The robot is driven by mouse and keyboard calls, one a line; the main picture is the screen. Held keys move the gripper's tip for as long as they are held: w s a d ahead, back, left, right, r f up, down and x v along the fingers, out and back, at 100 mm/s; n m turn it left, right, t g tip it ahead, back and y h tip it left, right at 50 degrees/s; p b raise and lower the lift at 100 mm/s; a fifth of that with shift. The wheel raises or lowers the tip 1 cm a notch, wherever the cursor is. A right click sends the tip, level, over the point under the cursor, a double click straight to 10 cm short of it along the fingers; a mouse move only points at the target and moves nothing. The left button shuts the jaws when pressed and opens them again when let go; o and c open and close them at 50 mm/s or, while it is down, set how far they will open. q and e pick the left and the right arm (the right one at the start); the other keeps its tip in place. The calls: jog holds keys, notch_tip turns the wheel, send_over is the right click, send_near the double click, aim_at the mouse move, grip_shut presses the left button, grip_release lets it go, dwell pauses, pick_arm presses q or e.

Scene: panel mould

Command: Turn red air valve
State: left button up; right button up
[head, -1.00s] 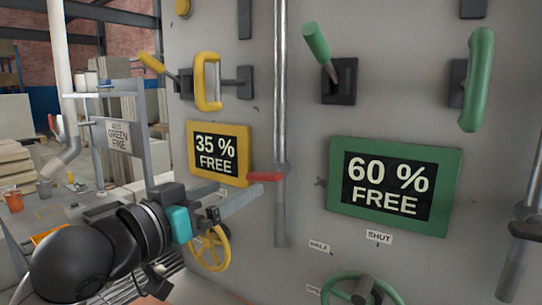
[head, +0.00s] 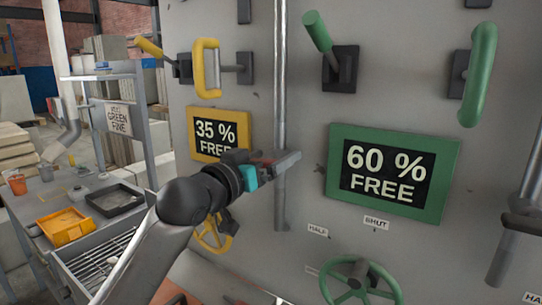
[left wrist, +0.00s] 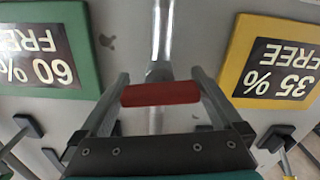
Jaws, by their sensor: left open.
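The red air valve lever (left wrist: 160,94) lies crosswise between my left gripper's fingers in the left wrist view, in front of the vertical steel pipe (left wrist: 162,45). In the head view only a bit of red (head: 267,158) shows at the fingers; the rest is hidden. My left gripper (head: 284,159) is open in front of the pipe, right of the yellow 35 % sign. In the left wrist view its two fingers (left wrist: 160,80) stand at either end of the lever; I cannot tell whether they touch it. My right gripper is not in view.
The yellow sign (head: 243,124) and green 60 % sign (head: 335,185) flank the pipe. A green handwheel (head: 352,266) is below, a yellow wheel (head: 226,243) partly behind my arm. Green levers and handles project above. A bench with an orange tray (head: 65,237) stands at left.

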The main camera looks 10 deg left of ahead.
pick_arm(q)
jog(key=c, duration=1)
jog(key=shift+r+m+p, duration=0.1)
jog(key=shift+m+p, duration=0.4)
jog(key=shift+p, duration=0.2)
jog(key=shift+c, duration=0.3)
jog(key=shift+m+p, duration=0.5)
jog(key=shift+p, duration=0.05)
jog(key=o, duration=1.1)
jog(key=shift+c, duration=0.2)
